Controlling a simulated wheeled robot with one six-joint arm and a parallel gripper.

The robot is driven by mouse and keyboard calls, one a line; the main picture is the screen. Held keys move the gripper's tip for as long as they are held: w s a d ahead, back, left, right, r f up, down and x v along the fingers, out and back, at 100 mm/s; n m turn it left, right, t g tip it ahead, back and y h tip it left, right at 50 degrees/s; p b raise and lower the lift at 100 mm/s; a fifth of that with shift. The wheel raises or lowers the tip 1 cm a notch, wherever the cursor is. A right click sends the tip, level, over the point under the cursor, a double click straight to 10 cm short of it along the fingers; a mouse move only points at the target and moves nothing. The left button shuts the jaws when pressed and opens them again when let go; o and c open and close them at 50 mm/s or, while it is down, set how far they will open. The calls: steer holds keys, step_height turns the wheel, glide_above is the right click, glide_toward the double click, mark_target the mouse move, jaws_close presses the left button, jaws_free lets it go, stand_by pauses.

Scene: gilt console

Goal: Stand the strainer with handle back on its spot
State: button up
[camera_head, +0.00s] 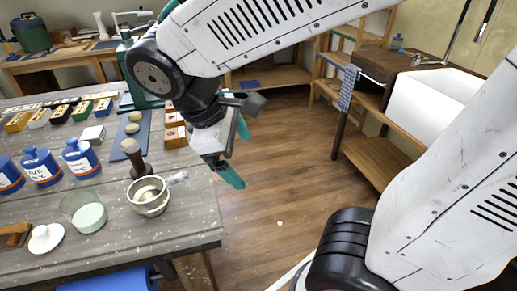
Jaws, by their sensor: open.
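What looks like the strainer, a small pale metal bowl (149,199), sits near the right front corner of the grey wooden table (185,225). A short pale handle (177,178) shows at its upper right. I cannot tell whether the handle belongs to it. My gripper (239,153) hangs past the table's right edge, to the upper right of the bowl. Its teal fingers are apart with nothing between them. The gripper is clear of the bowl. I cannot make out a marked spot for the strainer.
A dark-handled tool (135,158) stands just behind the bowl. A glass dish (87,212), a white knobbed piece (46,238) and several blue jars (80,158) are to the left. A blue mat (129,144) and wooden blocks (175,137) lie behind. Open floor (285,185) is right.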

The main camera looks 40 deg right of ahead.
steer(key=s+d+r+m+t+y, duration=0.1)
steer(key=s+d+m+t+y, duration=0.1)
steer(key=s+d+m+y, duration=0.2)
steer(key=shift+s+m+y, duration=0.5)
steer(key=shift+s+m, duration=1)
steer(key=shift+m, duration=1.1)
